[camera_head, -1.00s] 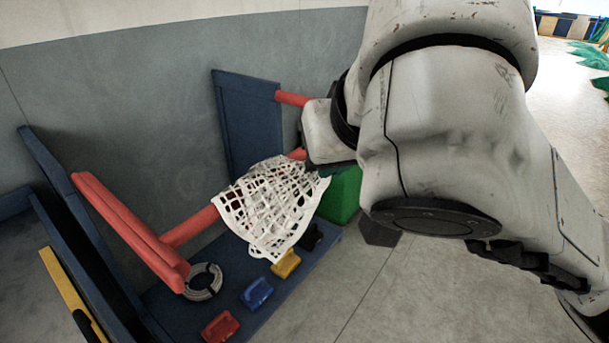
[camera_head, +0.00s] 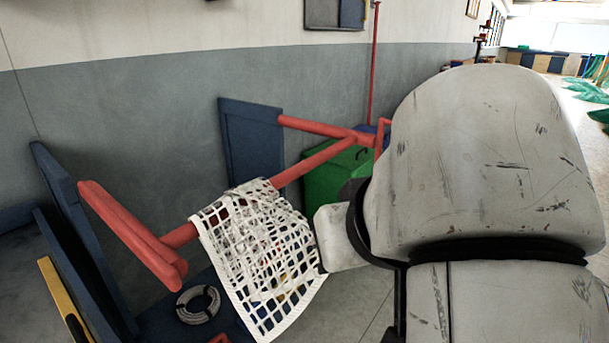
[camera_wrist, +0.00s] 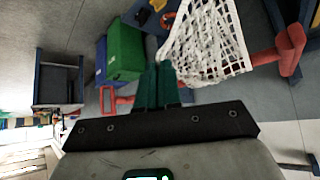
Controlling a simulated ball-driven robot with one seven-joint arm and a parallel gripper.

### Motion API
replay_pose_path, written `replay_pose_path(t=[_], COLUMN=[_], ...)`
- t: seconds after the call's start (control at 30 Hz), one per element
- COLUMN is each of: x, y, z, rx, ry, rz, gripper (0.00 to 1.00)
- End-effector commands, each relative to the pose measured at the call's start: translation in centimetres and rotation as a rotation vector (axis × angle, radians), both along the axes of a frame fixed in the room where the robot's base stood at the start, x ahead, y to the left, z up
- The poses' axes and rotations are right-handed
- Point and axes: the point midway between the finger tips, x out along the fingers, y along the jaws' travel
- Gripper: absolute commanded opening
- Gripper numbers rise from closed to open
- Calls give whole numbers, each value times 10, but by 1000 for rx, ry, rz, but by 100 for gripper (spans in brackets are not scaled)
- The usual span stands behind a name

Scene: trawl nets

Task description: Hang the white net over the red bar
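The white net (camera_head: 262,262) lies across the middle of the red bar (camera_head: 318,163), covers a stretch of it and hangs down on the near side. In the wrist view the net (camera_wrist: 205,45) spreads from my fingertips towards the red bar (camera_wrist: 268,56). My gripper (camera_wrist: 160,66) has its green fingers close together, and they appear shut on the net's edge. In the head view the fingers are hidden. The far side of the net is hidden.
A green bin (camera_head: 335,180) stands behind the bar's far end. A dark blue panel (camera_head: 252,145) stands by the wall. A grey ring (camera_head: 198,304) lies on the blue base below. A wide red end piece (camera_head: 128,232) closes the bar's near end.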

Motion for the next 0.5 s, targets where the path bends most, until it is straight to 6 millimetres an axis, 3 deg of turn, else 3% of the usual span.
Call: replay_pose_path(t=[0.03,0.1,0.5], x=[0,0,0], y=[0,0,0], z=[0,0,0], rx=[0,0,0], ry=[0,0,0], rz=[0,0,0], gripper=[0,10,48])
